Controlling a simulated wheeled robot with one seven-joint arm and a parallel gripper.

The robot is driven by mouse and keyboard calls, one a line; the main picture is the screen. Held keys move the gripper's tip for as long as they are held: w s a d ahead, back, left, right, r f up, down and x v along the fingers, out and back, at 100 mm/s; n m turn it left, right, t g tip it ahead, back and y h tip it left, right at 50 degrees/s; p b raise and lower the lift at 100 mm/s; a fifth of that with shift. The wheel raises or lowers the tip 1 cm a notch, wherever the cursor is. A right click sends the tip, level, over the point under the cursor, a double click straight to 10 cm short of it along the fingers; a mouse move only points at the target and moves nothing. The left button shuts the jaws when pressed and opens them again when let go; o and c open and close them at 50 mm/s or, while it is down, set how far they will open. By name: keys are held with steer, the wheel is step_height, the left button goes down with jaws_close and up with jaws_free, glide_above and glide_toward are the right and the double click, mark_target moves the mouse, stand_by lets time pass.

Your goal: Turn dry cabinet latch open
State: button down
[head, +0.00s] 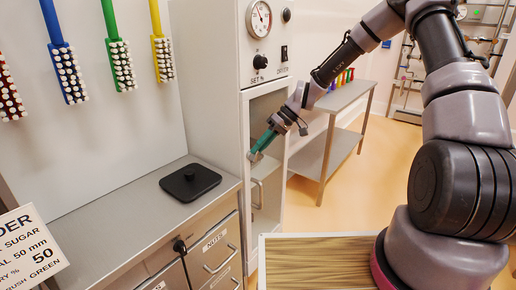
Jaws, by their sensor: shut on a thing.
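The dry cabinet (225,70) is a tall grey cabinet in the middle of the head view, with a round gauge and a knob above a framed glass door (268,112). The door looks shut. A small metal latch (254,157) sits at the left edge of the door. My gripper (260,150), with green fingers, reaches in from the right and is shut on the latch. The fingers partly hide the latch, so its exact angle is hard to tell. A bar handle (257,192) is on the door just below.
Coloured brushes (118,65) hang on the wall. A steel side table (345,95) stands behind my arm.

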steer(key=shift+w+d+f+m+g+y, duration=0.15)
steer(key=shift+f+m+g+y, duration=0.3)
steer(key=shift+g+y, duration=0.7)
steer(key=shift+w+d+f+m+g+y, duration=0.15)
steer(key=shift+f+m+g+y, duration=0.3)
steer(key=shift+g+y, duration=0.65)
steer(key=shift+w+d+f+m+g+y, duration=0.15)
steer(key=shift+f+m+g+y, duration=0.3)
steer(key=shift+g+y, duration=0.65)
steer(key=shift+y, duration=0.45)
steer(key=c, duration=0.8)
jaws_free()
steer(key=shift+a, duration=0.1)
steer(key=shift+w, duration=0.1)
steer(key=v, duration=1)
steer(key=shift+d, duration=0.4)
